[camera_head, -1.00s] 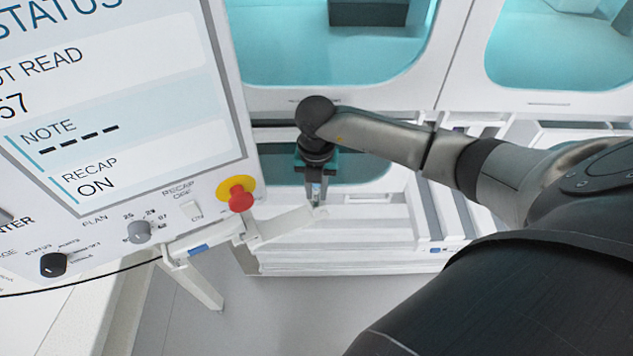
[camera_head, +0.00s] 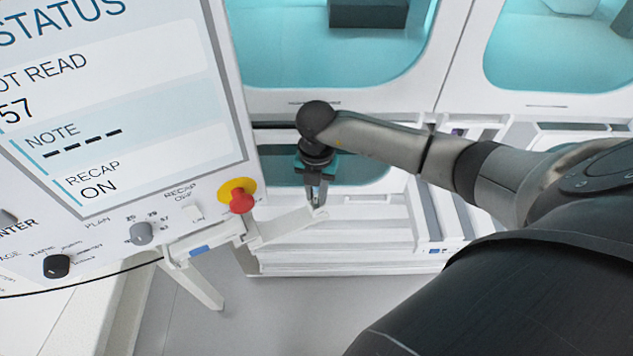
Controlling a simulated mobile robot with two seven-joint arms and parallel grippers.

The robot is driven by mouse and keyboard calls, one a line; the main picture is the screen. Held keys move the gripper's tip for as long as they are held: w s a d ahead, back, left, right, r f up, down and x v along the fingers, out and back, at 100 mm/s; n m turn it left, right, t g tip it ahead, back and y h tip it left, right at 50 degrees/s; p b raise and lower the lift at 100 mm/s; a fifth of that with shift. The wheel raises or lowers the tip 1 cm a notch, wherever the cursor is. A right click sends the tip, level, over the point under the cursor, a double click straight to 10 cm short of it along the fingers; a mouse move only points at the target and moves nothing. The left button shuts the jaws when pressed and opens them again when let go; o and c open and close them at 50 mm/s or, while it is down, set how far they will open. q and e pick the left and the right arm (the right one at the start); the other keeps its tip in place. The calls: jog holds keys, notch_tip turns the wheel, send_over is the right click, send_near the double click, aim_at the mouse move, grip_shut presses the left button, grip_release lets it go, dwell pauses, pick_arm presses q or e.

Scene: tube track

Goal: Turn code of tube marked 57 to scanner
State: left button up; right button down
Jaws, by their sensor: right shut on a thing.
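My right gripper (camera_head: 316,190) points down at the middle of the head view, beside the white track. It is shut on a small tube (camera_head: 316,193), of which only a bluish bit shows between the fingers. The tube's number and code cannot be made out. A status screen (camera_head: 110,110) fills the left; it shows "57", part of a line ending "OT READ", NOTE with dashes, and RECAP ON. I cannot identify the scanner for certain. My left gripper is not in view.
A red knob on a yellow base (camera_head: 242,200) and black and grey dials (camera_head: 56,266) sit on the panel below the screen. A white bracket arm (camera_head: 285,228) reaches toward my right gripper. White cabinets with teal windows (camera_head: 330,60) stand behind. Grey floor (camera_head: 290,315) is clear in front.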

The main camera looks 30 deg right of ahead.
jog(key=c, duration=0.7)
grip_release()
jog(key=shift+o, duration=0.2)
notch_tip(320, 180, up, 15)
jog(key=shift+r+b, duration=0.15)
jog(key=shift+b, duration=0.15)
